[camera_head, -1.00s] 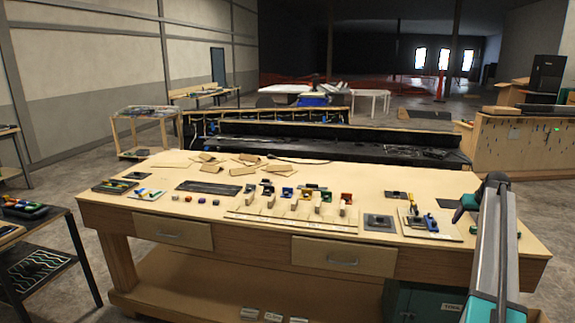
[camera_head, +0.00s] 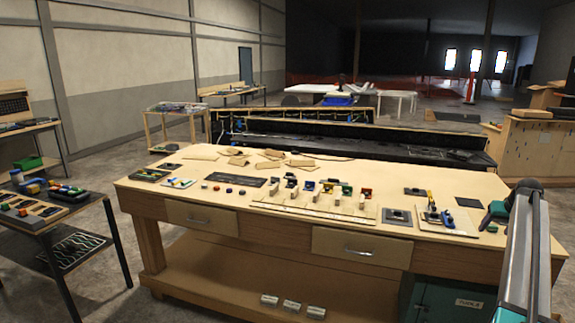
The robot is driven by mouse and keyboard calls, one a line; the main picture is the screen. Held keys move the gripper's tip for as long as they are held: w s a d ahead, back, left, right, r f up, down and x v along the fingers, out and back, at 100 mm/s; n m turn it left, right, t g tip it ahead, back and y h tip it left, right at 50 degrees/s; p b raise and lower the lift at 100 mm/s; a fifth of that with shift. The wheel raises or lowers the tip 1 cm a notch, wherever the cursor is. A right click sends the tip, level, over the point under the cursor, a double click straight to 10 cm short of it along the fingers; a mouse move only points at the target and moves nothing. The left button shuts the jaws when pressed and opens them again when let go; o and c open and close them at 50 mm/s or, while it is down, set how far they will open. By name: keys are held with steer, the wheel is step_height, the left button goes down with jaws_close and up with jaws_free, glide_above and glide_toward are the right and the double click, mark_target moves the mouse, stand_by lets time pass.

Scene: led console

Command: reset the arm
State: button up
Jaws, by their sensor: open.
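My arm (camera_head: 526,255) rises from the lower right corner, a pale grey link with teal and black parts. It ends at a dark joint in front of the right end of the workbench. A dark teal piece (camera_head: 495,212) shows just left of that joint; I cannot tell whether it belongs to my arm or lies on the bench. No gripper fingers can be made out.
The wooden workbench (camera_head: 290,229) spans the middle, with coloured switches, panels and cardboard pieces on it. A dark-framed side table (camera_head: 60,215) with parts stands at left. A black console (camera_head: 380,150) stands behind. Grey floor (camera_head: 100,145) is open between left tables and bench.

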steer(key=w+a+f+n+g+y+b, duration=0.1)
steer(key=w+a+f, duration=0.3)
steer(key=a+f, duration=0.7)
steer(key=w+a+f+n+g+y, duration=0.1)
steer(key=w+a+f, duration=0.2)
steer(key=a+f, duration=0.7)
steer(key=s+a+f+n+g+y+b, duration=0.1)
steer(key=s+a+f, duration=0.3)
steer(key=a+f, duration=0.75)
steer(key=s+a+f+n+g+y+b, duration=0.15)
steer(key=s+a+f, duration=0.35)
steer(key=a+f, duration=0.65)
steer(key=s+a+f+n+g, duration=0.1)
steer(key=s+a+f+g, duration=0.1)
steer(key=s+a+f, duration=0.8)
steer(key=s+a+f+g, duration=0.2)
steer(key=s+a+f, duration=0.2)
steer(key=s+a, duration=0.65)
steer(key=s+m+g+h+b, duration=0.1)
steer(key=s+g+h, duration=0.1)
steer(key=s, duration=2.7)
steer(key=shift+s+g, duration=0.2)
steer(key=shift+g, duration=0.45)
